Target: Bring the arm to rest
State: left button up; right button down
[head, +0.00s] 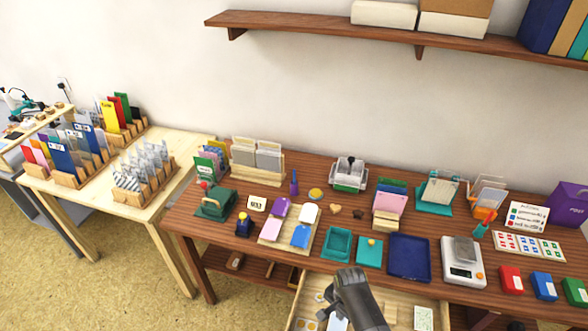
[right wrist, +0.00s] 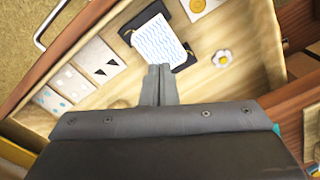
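My right gripper (head: 340,283) comes in from the bottom of the head view, above the open drawer (head: 433,303) at the table's front. In the right wrist view its two fingers (right wrist: 160,72) are pressed together, with nothing seen between them. They point down at the drawer's wooden floor (right wrist: 225,65). Just past the fingertips lies a white card with wavy blue lines (right wrist: 163,42) on a dark pad (right wrist: 184,63). I cannot tell whether the fingertips touch it. My left gripper is in neither view.
The dark wooden table (head: 190,207) is crowded: a teal tray (head: 337,256), a navy tray (head: 409,280), a white scale (head: 462,278) and several stamp pads. A shelf (head: 330,27) hangs above. The drawer also holds patterned cards (right wrist: 98,62) and a white flower piece (right wrist: 221,57).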

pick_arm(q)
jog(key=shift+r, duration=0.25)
pick_arm(e)
jog(key=shift+d+r, duration=0.15)
jog(key=shift+r, duration=0.1)
